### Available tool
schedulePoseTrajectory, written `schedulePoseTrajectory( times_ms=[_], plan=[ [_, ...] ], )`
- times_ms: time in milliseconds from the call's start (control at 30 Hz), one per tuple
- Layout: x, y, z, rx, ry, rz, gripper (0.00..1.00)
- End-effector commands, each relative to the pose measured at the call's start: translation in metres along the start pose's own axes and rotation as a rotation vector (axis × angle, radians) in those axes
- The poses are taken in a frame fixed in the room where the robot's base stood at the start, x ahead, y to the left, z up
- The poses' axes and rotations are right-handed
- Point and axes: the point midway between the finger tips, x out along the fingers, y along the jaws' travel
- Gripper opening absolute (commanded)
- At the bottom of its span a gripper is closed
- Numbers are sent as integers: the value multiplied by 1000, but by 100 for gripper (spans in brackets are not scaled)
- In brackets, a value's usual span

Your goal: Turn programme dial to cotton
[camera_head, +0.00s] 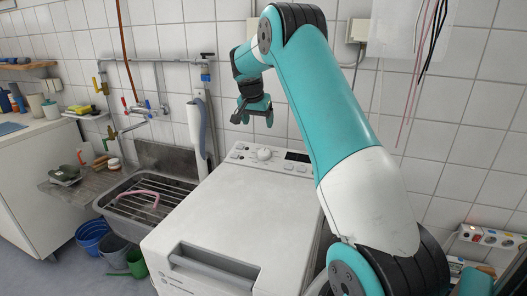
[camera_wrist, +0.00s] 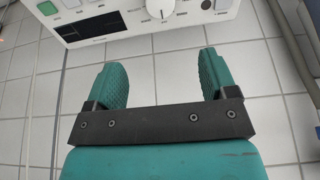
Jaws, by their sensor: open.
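The white washing machine (camera_head: 235,215) stands in the middle of the head view, with its control panel along the back of its top. The programme dial (camera_head: 264,154) is a round white knob on that panel, left of a dark display (camera_head: 297,157). The dial also shows at the top of the wrist view (camera_wrist: 160,8), partly cut off by the frame edge. Its setting is too small to read. My gripper (camera_head: 255,117) is open and empty, above and behind the panel. In the wrist view its two teal fingers (camera_wrist: 160,80) are apart, and the dial lies beyond them, untouched.
A metal sink (camera_head: 150,190) with a pink hose stands left of the machine, with buckets (camera_head: 92,237) below. A grey-white upright pipe (camera_head: 196,128) rises beside the machine's back left. The tiled wall is close behind my gripper. The machine's top is clear.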

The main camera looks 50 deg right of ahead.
Motion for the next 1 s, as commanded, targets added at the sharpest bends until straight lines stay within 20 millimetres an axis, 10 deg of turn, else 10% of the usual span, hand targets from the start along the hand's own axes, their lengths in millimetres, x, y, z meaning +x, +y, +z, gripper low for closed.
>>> schedulePoseTrajectory(
  times_ms=[600, 1000],
  plan=[
    [132, 0, 2, -4, -3, 0, 78],
    [156, 0, 1, -4, -1, -2, 78]
  ],
)
